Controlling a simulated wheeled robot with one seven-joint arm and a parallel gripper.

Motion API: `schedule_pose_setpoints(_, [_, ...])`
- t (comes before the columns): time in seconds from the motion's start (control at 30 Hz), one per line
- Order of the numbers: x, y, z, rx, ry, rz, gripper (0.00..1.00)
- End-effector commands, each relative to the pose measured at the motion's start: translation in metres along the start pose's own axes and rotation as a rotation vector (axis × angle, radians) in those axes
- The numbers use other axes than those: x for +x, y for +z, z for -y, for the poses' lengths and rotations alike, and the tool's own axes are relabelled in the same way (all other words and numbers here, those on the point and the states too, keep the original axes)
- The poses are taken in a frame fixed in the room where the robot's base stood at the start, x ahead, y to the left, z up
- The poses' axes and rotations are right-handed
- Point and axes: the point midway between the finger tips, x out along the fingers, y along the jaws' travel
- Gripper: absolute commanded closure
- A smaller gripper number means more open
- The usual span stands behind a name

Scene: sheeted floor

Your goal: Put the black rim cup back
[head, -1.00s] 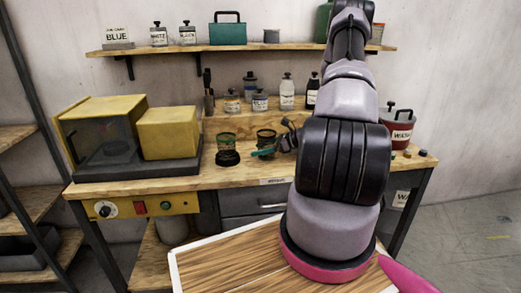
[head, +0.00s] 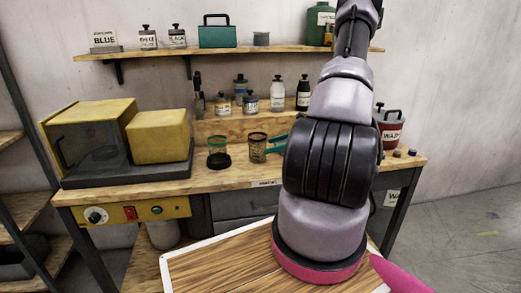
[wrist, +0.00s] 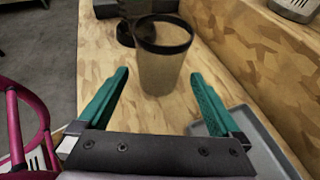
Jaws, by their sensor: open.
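The black rim cup (head: 257,149) stands upright on the wooden workbench (head: 235,181), right of a green-rimmed cup (head: 217,146). In the wrist view the black rim cup (wrist: 163,67) is see-through brownish and stands ahead of my gripper (wrist: 158,76), in line with the gap between the teal fingers. The fingers are open and apart, and I see no contact with the cup. In the head view my gripper (head: 279,144) is just right of the cup, partly hidden by my arm.
A dark round base (head: 219,162) is under the green-rimmed cup. A yellow machine (head: 100,133) stands left. Several bottles stand behind on a raised ledge (head: 235,122). A grey tray (wrist: 262,150) lies right in the wrist view. A red pot (head: 391,132) is far right.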

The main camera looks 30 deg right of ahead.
Motion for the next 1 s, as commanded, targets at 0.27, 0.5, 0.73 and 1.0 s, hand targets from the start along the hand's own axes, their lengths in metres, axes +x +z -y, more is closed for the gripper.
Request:
schedule_pose_setpoints(0.27, [-0.026,0.0,0.0,0.0,0.001,0.0,0.0])
schedule_pose_setpoints(0.5, [-0.024,0.032,-0.01,-0.097,0.061,-0.046,0.0])
schedule_pose_setpoints(0.73, [-0.017,0.123,-0.054,-0.415,0.239,-0.195,0.0])
schedule_pose_setpoints(1.0, [-0.024,0.217,-0.132,-0.867,0.418,-0.391,0.0])
